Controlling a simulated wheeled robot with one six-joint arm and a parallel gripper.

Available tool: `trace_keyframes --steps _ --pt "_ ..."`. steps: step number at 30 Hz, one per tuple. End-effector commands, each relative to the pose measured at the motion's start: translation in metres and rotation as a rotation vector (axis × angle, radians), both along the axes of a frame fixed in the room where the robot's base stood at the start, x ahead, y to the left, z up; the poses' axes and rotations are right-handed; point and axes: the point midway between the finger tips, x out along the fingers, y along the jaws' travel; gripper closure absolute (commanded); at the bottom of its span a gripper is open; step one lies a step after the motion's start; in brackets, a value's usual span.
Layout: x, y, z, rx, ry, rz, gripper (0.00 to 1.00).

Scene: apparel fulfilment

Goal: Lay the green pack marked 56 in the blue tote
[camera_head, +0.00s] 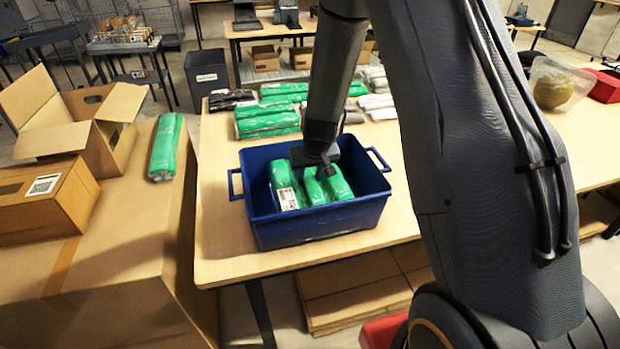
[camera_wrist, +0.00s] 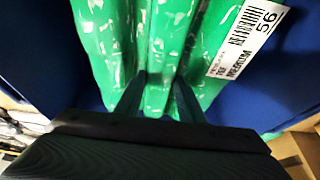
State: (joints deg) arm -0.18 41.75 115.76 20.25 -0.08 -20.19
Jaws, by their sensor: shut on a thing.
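The blue tote (camera_head: 312,228) stands on the table. Green plastic-wrapped packs or bulges lie side by side inside it, and the borders between them are hard to tell. The green pack marked 56 (camera_head: 284,182) shows its white label at the left in the head view. In the wrist view its label (camera_wrist: 250,38) reads 56 at the upper right. My gripper (camera_head: 322,170) is down inside the tote, its fingers (camera_wrist: 157,98) shut on green film that appears to belong to this pack. The tote floor under the green film is hidden.
More green packs (camera_head: 268,125) and grey and white packs lie behind the tote on the table (camera_head: 225,255). Another green pack (camera_head: 166,147) lies on a large carton at left, beside an open box (camera_head: 75,138). A clear bag (camera_head: 556,86) is at right.

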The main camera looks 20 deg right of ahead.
Motion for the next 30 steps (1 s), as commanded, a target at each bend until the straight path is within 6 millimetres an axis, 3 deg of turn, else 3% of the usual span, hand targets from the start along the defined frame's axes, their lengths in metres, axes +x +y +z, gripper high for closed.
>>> trace_keyframes --steps 27,28,30 --pt "0.0 0.0 -0.011 0.0 -0.001 -0.001 1.0" --pt "0.0 0.0 -0.011 0.0 0.0 -0.001 0.61" --pt "0.0 0.0 -0.011 0.0 0.0 -0.001 0.49"
